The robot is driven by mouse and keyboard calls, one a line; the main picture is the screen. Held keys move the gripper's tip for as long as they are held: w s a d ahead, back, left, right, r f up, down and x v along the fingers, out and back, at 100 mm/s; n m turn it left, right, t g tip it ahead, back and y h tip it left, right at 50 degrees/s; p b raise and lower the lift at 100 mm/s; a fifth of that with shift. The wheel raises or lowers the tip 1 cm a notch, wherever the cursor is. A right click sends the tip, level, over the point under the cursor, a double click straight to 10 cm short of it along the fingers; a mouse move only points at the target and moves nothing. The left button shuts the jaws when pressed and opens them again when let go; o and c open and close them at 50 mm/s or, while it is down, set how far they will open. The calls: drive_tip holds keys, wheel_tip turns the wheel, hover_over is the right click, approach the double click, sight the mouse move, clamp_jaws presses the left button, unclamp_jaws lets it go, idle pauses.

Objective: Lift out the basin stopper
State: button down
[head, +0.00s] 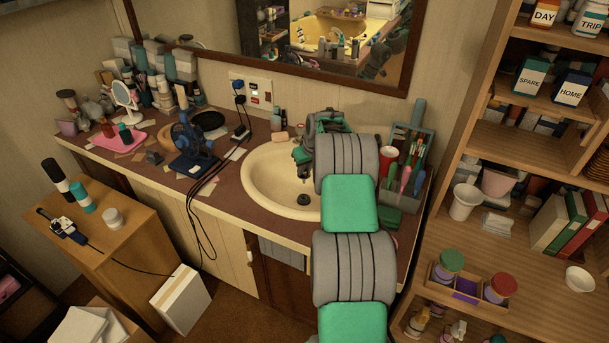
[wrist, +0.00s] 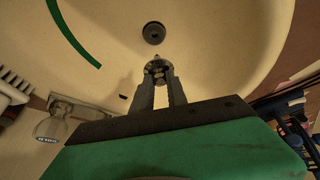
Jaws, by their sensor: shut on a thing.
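The cream basin (head: 262,180) is set in the brown counter, with a dark round drain fitting (head: 303,200) at its bottom. The drain fitting also shows in the wrist view (wrist: 153,33), beyond my fingertips. My gripper (head: 305,178) is inside the basin area, above and a little behind the drain in the head view. In the wrist view my gripper (wrist: 159,76) is shut on a small grey metallic piece, which looks like the basin stopper (wrist: 157,67). It appears apart from the drain. My arm hides the basin's right side in the head view.
A soap bar (head: 280,137) lies behind the basin. A blue fan (head: 190,140) with trailing black cables stands to the left. A caddy with a red cup (head: 389,156) and brushes is to the right of my arm. A mirror hangs behind; shelves stand at right.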

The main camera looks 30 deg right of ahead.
drive_tip(key=shift+r+p, duration=0.6)
drive_tip(key=shift+r, duration=1.3)
